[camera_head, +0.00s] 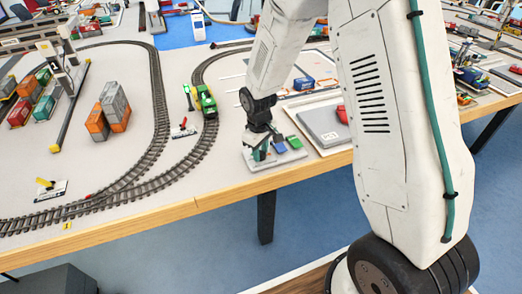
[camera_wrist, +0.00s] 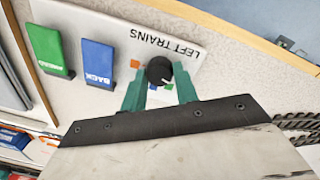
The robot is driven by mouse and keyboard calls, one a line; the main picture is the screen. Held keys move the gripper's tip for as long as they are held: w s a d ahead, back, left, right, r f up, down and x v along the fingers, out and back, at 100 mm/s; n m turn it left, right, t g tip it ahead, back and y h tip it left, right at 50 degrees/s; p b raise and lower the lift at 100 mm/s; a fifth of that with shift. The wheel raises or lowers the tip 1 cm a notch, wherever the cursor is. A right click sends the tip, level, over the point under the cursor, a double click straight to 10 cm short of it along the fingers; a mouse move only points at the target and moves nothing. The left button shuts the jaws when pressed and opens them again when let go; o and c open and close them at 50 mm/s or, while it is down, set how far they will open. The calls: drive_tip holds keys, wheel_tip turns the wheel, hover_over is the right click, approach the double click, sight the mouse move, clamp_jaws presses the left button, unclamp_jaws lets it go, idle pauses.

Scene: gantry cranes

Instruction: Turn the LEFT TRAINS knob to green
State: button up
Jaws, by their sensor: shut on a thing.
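The LEFT TRAINS panel (camera_wrist: 125,38) is a white plate with a black round knob (camera_wrist: 160,70) near its lettered end. Small coloured marks sit around the knob, one orange mark (camera_wrist: 135,63) beside it; the others are partly hidden by the fingers. A white pointer mark shows on the knob, but which colour it faces is unclear. My gripper (camera_wrist: 161,77) has its teal fingers on both sides of the knob and is shut on it. In the head view my gripper (camera_head: 261,153) is down at the left part of the panel (camera_head: 287,157).
A green tab (camera_wrist: 46,49) and a blue BACK tab (camera_wrist: 97,63) stand on the same panel. The wooden table edge (camera_head: 215,200) runs close in front. Curved track with a green locomotive (camera_head: 205,101) lies to the left; a grey plate (camera_head: 322,124) lies to the right.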

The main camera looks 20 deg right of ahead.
drive_tip(key=m, duration=0.6)
drive_tip(key=shift+m, duration=0.3)
idle(0.4)
drive_tip(key=o, duration=1)
drive_tip(key=shift+c, duration=0.2)
drive_tip(key=shift+a+r, duration=0.15)
drive_tip(key=shift+r, duration=1.8)
drive_tip(key=shift+a+r, duration=0.1)
drive_tip(key=shift+r, duration=1.85)
